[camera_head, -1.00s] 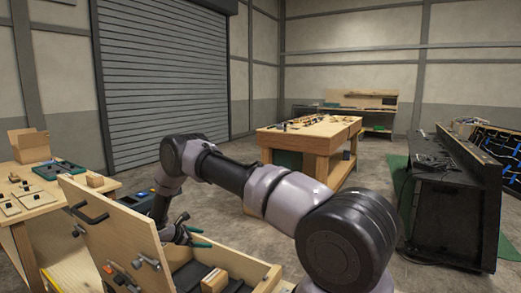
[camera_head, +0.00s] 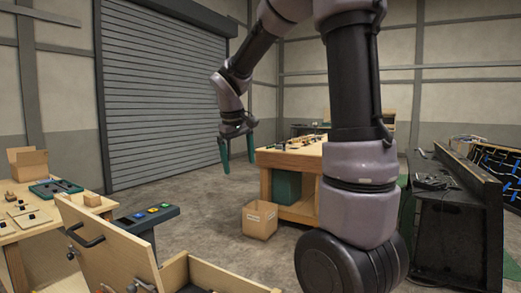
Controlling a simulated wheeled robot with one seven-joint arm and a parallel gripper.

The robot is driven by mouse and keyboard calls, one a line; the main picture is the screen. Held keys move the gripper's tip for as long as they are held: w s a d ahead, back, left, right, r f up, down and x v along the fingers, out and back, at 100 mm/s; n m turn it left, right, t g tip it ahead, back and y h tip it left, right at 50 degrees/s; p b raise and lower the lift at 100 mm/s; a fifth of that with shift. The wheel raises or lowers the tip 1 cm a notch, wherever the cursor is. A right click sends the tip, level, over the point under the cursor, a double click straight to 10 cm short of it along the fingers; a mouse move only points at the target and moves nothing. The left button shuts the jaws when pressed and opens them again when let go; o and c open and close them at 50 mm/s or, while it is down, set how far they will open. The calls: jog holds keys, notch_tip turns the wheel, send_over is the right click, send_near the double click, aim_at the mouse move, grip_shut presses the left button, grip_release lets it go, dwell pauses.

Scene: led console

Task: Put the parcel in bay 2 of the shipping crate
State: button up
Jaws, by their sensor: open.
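The wooden shipping crate (camera_head: 228,279) stands at the bottom of the view with its lid (camera_head: 105,252) raised on the left. Only its upper rim shows; its bays are cut off by the lower edge. No parcel can be made out inside it now. My gripper (camera_head: 237,160) hangs high over the floor, beyond the crate, with its green fingers pointing down. It is open and empty, with clear space between the fingers.
A left table (camera_head: 30,232) holds an open carton (camera_head: 28,163), a green tray (camera_head: 55,188) and a small brown block (camera_head: 92,198). A console (camera_head: 150,216) shows coloured lights. A box (camera_head: 260,220) stands beside the workbench (camera_head: 290,160). A black desk (camera_head: 455,220) is right.

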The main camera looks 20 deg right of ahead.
jog(key=s+r+m+t+y, duration=0.2)
jog(key=s+r+m, duration=0.1)
jog(key=s, duration=0.6)
jog(key=s+a+r+m+t+y, duration=0.1)
jog(key=s+r+m+t+y, duration=0.1)
jog(key=s, duration=0.7)
jog(key=shift+s+r+m+t, duration=0.35)
jog(key=shift+r+m, duration=0.2)
jog(key=shift+m, duration=0.55)
